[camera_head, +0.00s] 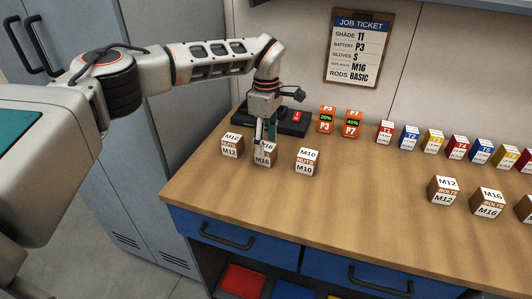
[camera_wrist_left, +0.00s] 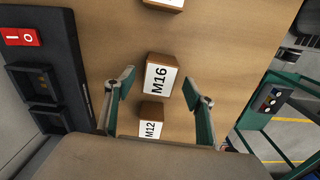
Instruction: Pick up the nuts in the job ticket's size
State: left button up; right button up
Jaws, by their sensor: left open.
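The job ticket (camera_head: 358,48) on the wall reads M16 on the nuts and bolts line. Three small brown nut boxes with white labels stand on the bench: M12 nuts (camera_head: 231,148), M16 nuts (camera_head: 263,159) and M10 nuts (camera_head: 307,163). My left gripper (camera_head: 263,140) is over the M16 box and hides part of its top. In the left wrist view the open fingers (camera_wrist_left: 162,90) stand on either side of the M16 box (camera_wrist_left: 158,78), with a gap at each side; the M12 box (camera_wrist_left: 151,121) is nearer the palm. My right gripper is not in view.
A black charger (camera_head: 290,127) with a red switch is behind the nut boxes. Two orange batteries (camera_head: 340,122) stand beside it. Coloured rod boxes (camera_head: 432,140) line the back right. Bolt boxes M12 (camera_head: 443,191) and M16 (camera_head: 487,203) stand at the right. The front-middle bench is clear.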

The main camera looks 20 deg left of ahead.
aim_at(266, 146)
pick_arm(q)
jog(key=shift+a+f, duration=0.1)
jog(key=shift+f, duration=1.6)
grip_shut()
jog(key=shift+w, duration=0.1)
jog(key=shift+r, duration=0.2)
